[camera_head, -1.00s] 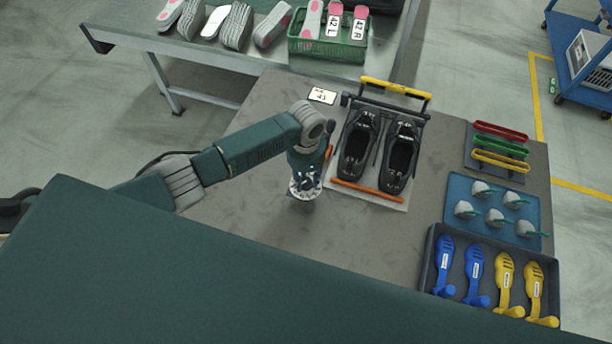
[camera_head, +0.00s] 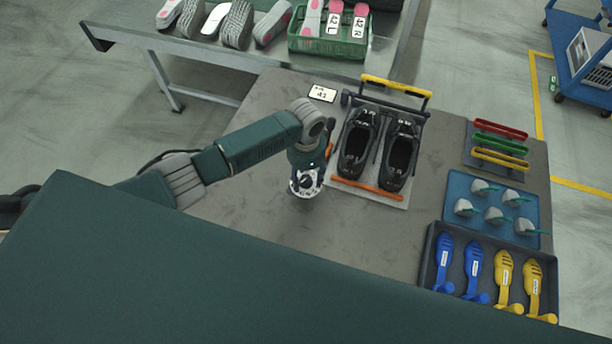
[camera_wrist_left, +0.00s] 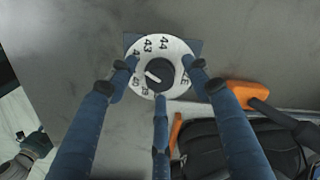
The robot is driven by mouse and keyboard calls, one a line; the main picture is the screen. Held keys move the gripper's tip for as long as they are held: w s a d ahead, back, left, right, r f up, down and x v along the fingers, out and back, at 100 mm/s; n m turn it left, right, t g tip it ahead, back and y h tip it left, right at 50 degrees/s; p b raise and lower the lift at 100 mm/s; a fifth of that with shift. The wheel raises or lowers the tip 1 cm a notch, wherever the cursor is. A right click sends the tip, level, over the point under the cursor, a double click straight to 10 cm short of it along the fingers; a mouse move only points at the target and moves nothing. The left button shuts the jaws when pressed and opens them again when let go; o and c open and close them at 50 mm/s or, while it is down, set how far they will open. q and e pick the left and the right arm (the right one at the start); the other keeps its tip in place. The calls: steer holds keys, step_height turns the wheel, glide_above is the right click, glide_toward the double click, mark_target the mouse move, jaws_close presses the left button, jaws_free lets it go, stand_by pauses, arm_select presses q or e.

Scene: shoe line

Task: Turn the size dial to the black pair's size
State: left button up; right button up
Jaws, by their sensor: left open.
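The size dial (camera_head: 305,184) is a white numbered disc on the bench, left of the black shoes. In the left wrist view the dial (camera_wrist_left: 168,88) has a black knob (camera_wrist_left: 161,72) with a white pointer mark on its left half. The numbers 43 and 44 read clearly; others are partly hidden by fingers. My left gripper (camera_wrist_left: 157,72) is open, its blue fingers spread around the knob with visible gaps. The black pair (camera_head: 379,150) stands on a rack. A white card (camera_head: 322,94) behind it reads 41. My right gripper is not in view.
An orange bar (camera_head: 368,188) runs along the rack's front, close to the dial. On the right are coloured handles (camera_head: 499,140), a blue tray (camera_head: 453,190) of grey parts and a dark tray (camera_head: 427,262) with blue and yellow shoe trees. Bare bench lies left of the dial.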

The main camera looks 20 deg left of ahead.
mark_target(306, 179)
arm_select(q)
step_height(306, 179, up, 12)
stand_by(0.5)
stand_by(0.4)
